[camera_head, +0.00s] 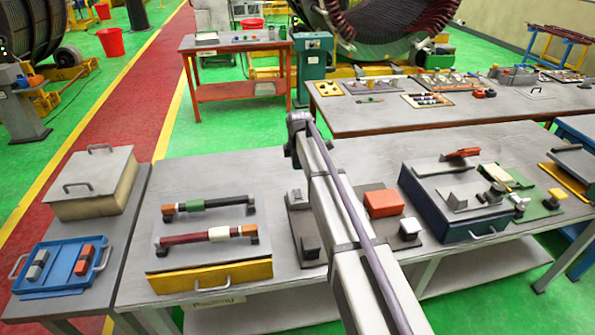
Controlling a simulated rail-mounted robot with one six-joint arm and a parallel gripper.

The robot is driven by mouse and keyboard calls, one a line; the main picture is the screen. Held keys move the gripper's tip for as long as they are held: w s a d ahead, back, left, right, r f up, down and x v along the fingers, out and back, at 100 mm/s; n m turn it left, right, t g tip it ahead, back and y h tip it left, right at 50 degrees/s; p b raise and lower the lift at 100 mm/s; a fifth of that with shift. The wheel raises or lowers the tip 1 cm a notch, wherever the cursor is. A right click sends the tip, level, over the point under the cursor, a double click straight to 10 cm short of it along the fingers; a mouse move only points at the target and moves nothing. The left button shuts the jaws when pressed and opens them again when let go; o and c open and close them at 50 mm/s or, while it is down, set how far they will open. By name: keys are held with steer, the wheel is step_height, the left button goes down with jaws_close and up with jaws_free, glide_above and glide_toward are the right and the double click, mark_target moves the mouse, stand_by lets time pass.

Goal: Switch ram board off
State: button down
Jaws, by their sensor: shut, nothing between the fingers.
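No thing here carries a readable label as the ram board, and I cannot tell which one it is. A teal box on a pedestal (313,55) stands beside the red table at the back. A grey-green control post (22,100) stands at the far left. Their switches are too small to read. My arm rises from the bottom of the picture to a joint at the middle. My gripper does not show; it is out of the picture or hidden behind the arm.
The near grey table (270,165) holds a yellow-sided box with handles (212,232), an orange block (383,203) and a dark blue case (455,200). A blue tray (62,268) lies at the left. A stator ring (385,25) stands behind. A red walkway (120,115) runs along the left.

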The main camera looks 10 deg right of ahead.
mark_target(297, 191)
steer(key=f+b, duration=0.3)
steer(key=f, duration=0.1)
steer(key=w+f+b, duration=0.1)
steer(key=f+b, duration=0.6)
steer(key=f, duration=0.1)
steer(key=shift+w+b, duration=0.3)
steer(key=shift+b, duration=0.05)
